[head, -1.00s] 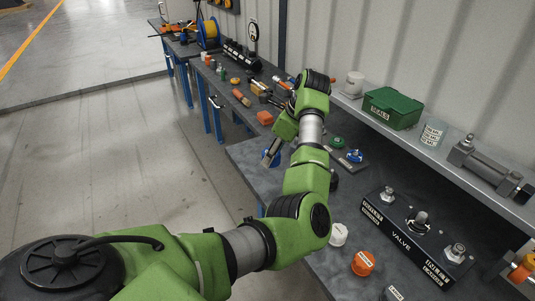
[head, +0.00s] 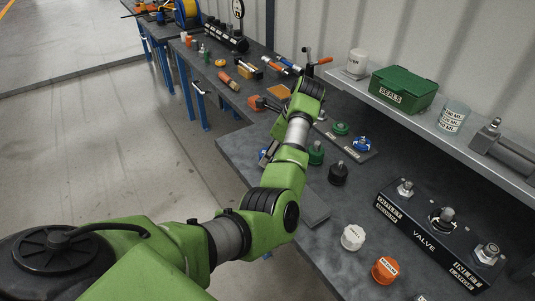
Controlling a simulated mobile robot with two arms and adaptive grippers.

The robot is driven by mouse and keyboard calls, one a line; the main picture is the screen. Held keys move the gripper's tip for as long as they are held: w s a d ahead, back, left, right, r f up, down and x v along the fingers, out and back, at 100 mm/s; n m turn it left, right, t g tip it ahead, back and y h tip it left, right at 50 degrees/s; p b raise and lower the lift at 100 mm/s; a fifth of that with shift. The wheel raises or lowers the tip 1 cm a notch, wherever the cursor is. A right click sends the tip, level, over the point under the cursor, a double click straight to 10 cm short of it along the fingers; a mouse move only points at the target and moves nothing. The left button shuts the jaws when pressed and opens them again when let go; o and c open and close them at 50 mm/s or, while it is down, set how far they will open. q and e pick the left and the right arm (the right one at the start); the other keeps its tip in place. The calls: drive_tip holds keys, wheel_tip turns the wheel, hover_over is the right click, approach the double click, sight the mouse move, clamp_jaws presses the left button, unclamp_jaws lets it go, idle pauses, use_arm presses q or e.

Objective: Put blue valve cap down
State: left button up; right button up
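My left gripper (head: 267,154) is beyond my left wrist, over the near edge of the grey bench (head: 240,148). My arm hides most of it, so I cannot see whether its fingers are open or shut. A small blue patch shows at the gripper; it may be the blue valve cap, but too little is visible to be sure. A white cap (head: 353,237) and an orange cap (head: 386,269) stand on the near bench. The black valve block (head: 425,240) with several metal fittings stands to their right. My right gripper is not in view.
A blue coupler (head: 362,145) and a green one (head: 340,128) sit on a plate. Another green coupler (head: 316,153) and a black one (head: 338,174) stand close to my forearm. A shelf (head: 415,128) with a green box (head: 403,88) runs along the wall. Bench around the caps is partly clear.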

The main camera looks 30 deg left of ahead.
use_arm(q)
drive_tip(key=shift+d+r, duration=0.15)
drive_tip(key=shift+d, duration=0.2)
drive_tip(key=shift+w+f, duration=0.15)
drive_tip(key=shift+f, duration=0.1)
drive_tip(key=o, duration=1.2)
drive_tip(key=shift+o, duration=0.2)
drive_tip(key=shift+a, duration=0.1)
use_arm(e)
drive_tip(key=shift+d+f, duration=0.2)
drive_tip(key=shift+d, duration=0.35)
use_arm(q)
drive_tip(key=shift+r, duration=0.1)
